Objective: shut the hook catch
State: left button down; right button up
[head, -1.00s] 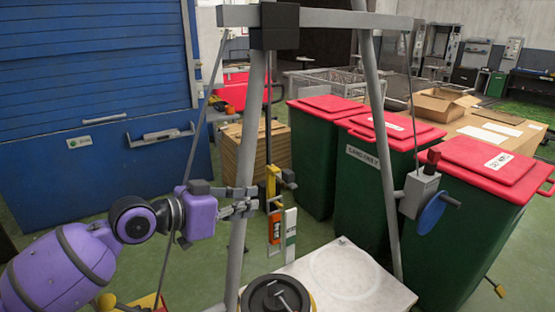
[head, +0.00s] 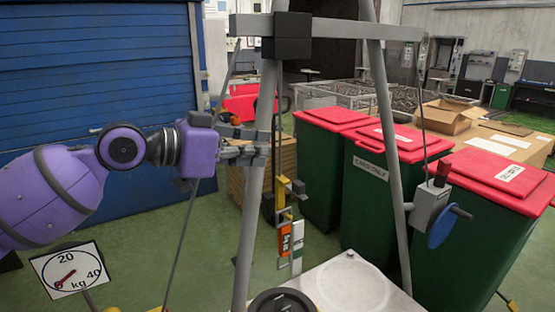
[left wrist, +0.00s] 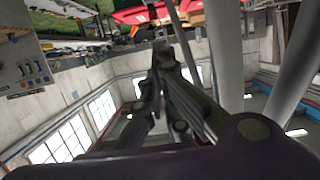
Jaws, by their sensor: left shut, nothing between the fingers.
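A yellow metal piece (head: 282,194) hangs below a dark rod inside the grey frame, with an orange tag (head: 285,241) and a white tag (head: 297,240) under it. I cannot tell for certain which small part is the hook catch. My left gripper (head: 262,150) is shut and empty, at the frame's left leg, above and left of the yellow piece and apart from it. In the left wrist view its dark fingers (left wrist: 160,48) come together at the tips. My right gripper is not in view.
The grey frame's left leg (head: 250,205) stands close to my gripper. A winch with a blue disc (head: 441,229) is on the right leg. A white platform (head: 350,282), a round dial (head: 70,270) and green bins with red lids (head: 405,142) are around.

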pick_arm(q)
jog(key=p+x, duration=0.1)
jog(key=x, duration=0.8)
send_over(297, 187)
jog(key=f, duration=0.4)
jog(key=shift+s+a+p, duration=0.1)
jog(key=shift+a+p, duration=0.25)
jog(key=shift+a, duration=0.05)
jog(key=shift+f, duration=0.1)
jog(key=shift+s+d+f+m, duration=0.2)
jog(key=shift+s+m, duration=0.1)
jog(key=shift+m, duration=0.1)
